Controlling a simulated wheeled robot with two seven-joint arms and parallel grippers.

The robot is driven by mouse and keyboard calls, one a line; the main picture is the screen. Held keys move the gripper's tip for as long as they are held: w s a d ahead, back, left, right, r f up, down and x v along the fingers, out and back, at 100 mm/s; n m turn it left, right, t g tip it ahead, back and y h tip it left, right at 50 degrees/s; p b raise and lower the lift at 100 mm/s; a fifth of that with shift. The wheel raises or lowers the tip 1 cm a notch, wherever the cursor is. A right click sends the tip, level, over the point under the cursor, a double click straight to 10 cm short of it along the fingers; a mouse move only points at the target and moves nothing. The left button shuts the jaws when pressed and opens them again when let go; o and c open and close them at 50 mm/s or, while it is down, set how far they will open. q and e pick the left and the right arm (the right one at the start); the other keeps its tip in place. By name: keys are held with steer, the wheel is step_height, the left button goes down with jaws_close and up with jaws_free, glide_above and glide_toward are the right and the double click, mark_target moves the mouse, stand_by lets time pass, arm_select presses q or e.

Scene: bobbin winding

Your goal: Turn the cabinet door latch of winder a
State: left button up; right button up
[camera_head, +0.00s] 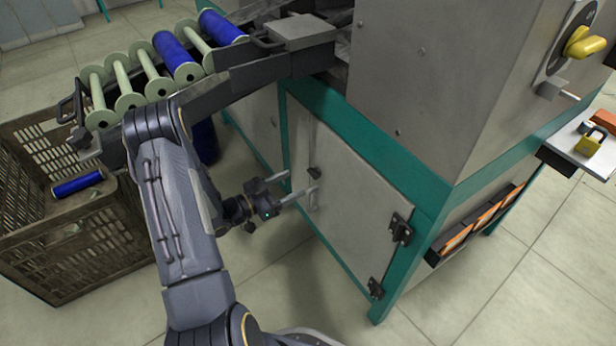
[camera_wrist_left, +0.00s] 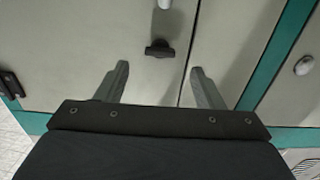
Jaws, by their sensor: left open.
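The grey cabinet door (camera_head: 355,205) of the winder sits in a green frame, with black hinges on its right side in the head view. A small black turn latch (camera_head: 314,172) sits near the door's free edge. It also shows in the left wrist view (camera_wrist_left: 159,48), its crossbar lying across the picture. My left gripper (camera_head: 297,182) is open and empty, facing the door close to the latch. In the left wrist view the latch appears between the two fingers (camera_wrist_left: 160,68), beyond their tips; contact is not seen. The door looks shut. My right gripper is not in view.
A light metal fitting (camera_head: 313,199) is on the door below the latch. Bobbins, several pale and some blue, lie on a rack (camera_head: 235,82) above my arm. A brown crate (camera_head: 70,245) stands at left. A yellow padlock (camera_head: 590,142) lies on a side shelf. Floor before the door is clear.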

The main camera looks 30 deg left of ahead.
mark_target(311, 175)
arm_select(q)
steer(key=b+x, duration=0.1)
steer(key=x, duration=0.5)
steer(key=shift+w+d+r+b, duration=0.1)
steer(key=shift+w+d+b, duration=0.05)
steer(key=shift+w+b, duration=0.2)
steer(key=shift+s, duration=0.1)
steer(key=c, duration=1)
